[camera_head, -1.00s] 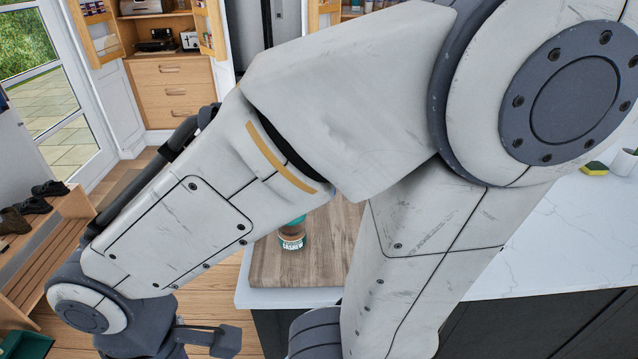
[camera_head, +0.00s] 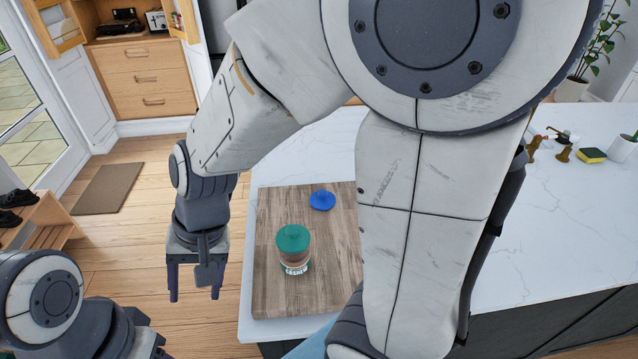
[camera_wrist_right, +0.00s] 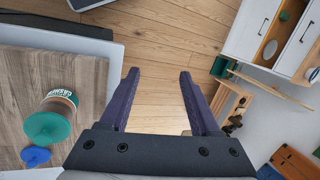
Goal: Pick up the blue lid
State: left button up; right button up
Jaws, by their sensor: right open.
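The blue lid (camera_head: 322,200) lies on the wooden board (camera_head: 270,220), near its far edge, behind a jar with a green lid (camera_head: 293,245). It also shows in the right wrist view (camera_wrist_right: 36,156) at the lower left, beside the jar (camera_wrist_right: 52,115). My right gripper (camera_head: 195,297) is open and empty, pointing down over the floor left of the counter, apart from the lid. In the right wrist view its two fingers (camera_wrist_right: 158,80) stand wide apart with floor between them. My left arm is at the lower left; its gripper's fingers are not visible.
The board sits at the left end of a white marble counter (camera_head: 540,235). A sponge (camera_head: 591,155) and brass taps (camera_head: 563,145) are at the far right. My right arm covers the board's right side. A shoe rack (camera_head: 45,235) and floor mat (camera_head: 108,188) are left.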

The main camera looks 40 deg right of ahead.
jog(key=w+d+r+m+t+p, duration=0.1)
jog(key=w+d+m+p, duration=0.1)
jog(key=w+d+m, duration=0.35)
pick_arm(q)
notch_tip(320, 180, up, 10)
jog(key=p, duration=0.7)
pick_arm(e)
jog(key=m+t+h+b, duration=0.3)
jog(key=m+h, duration=0.2)
jog(key=m, duration=2.4)
send_over(323, 192)
jog(key=s, duration=0.2)
notch_tip(323, 192, down, 11)
jog(key=shift+s+a+r, duration=0.1)
jog(key=shift+a, duration=0.05)
jog(key=x, duration=0.1)
jog(key=b+x, duration=0.1)
jog(key=x, duration=0.2)
jog(key=shift+s+a+f+b, duration=0.15)
jog(key=shift+f+b, duration=0.15)
jog(key=shift+f, duration=0.15)
jog(key=shift+w+f, duration=0.2)
jog(key=shift+f, duration=0.2)
pick_arm(q)
notch_tip(323, 192, down, 4)
